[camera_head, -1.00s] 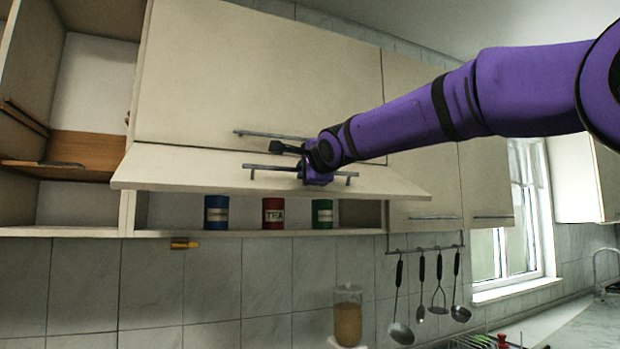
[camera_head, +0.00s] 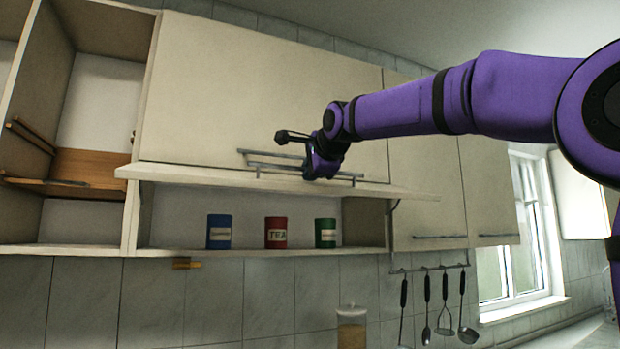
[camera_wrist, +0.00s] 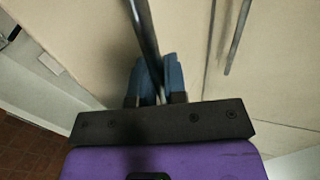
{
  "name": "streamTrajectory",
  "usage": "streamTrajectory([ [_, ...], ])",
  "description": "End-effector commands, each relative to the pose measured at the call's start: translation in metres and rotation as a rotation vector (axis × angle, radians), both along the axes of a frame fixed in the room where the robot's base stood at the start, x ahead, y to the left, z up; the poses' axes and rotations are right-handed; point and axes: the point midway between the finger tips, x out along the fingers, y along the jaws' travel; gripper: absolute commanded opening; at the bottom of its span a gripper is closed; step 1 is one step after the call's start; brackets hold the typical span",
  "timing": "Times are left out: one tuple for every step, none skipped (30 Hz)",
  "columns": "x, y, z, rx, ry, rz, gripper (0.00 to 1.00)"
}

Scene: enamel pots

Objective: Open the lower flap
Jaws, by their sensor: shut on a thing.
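The lower flap (camera_head: 400,191) is swung up to about level, hinged at its top edge, so its front edge shows nearly edge-on in the head view. Its grey bar handle (camera_head: 272,174) runs along the front. My gripper (camera_head: 318,174) is at the right part of this handle, and the wrist view shows its blue fingers (camera_wrist: 158,80) shut on the bar (camera_wrist: 143,30). The compartment under the flap stands open, with a blue tin (camera_head: 219,232), a red TEA tin (camera_head: 276,232) and a green tin (camera_head: 325,232) on its floor.
A closed upper door (camera_head: 260,90) with its own bar handle is just above the flap. An open shelf unit (camera_head: 85,130) is at the left. Ladles and other utensils (camera_head: 444,310) hang from a rail at the lower right. A jar (camera_head: 351,330) stands below.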

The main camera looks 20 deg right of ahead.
Motion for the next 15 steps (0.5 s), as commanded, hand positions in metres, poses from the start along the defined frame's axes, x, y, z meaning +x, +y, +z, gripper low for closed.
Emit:
streamTrajectory([
  [0.0, -0.002, 0.003, 0.0, 0.0, -0.002, 0.0],
  [-0.001, -0.001, 0.004, 0.0, 0.0, -0.002, 0.0],
  [-0.001, -0.001, 0.006, 0.001, 0.001, -0.001, 0.0],
  [-0.001, -0.001, 0.008, 0.001, 0.0, -0.001, 0.0],
  [-0.002, -0.001, 0.009, 0.001, 0.0, -0.001, 0.0],
  [-0.002, -0.001, 0.01, 0.0, 0.0, -0.001, 0.0],
  [-0.002, -0.001, 0.011, 0.0, 0.0, -0.001, 0.0],
  [-0.002, -0.001, 0.012, 0.0, 0.0, -0.001, 0.0],
  [-0.002, -0.001, 0.013, 0.0, 0.0, -0.001, 0.0],
  [-0.002, -0.001, 0.013, 0.0, 0.0, -0.001, 0.0],
  [-0.003, -0.001, 0.014, 0.0, 0.0, -0.001, 0.0],
  [-0.003, -0.001, 0.014, 0.0, 0.0, -0.001, 0.0],
  [-0.003, -0.001, 0.015, 0.0, 0.0, -0.001, 0.0],
  [-0.003, -0.001, 0.015, 0.0, 0.0, 0.0, 0.0],
  [-0.003, -0.001, 0.015, 0.0, 0.0, 0.0, 0.0],
])
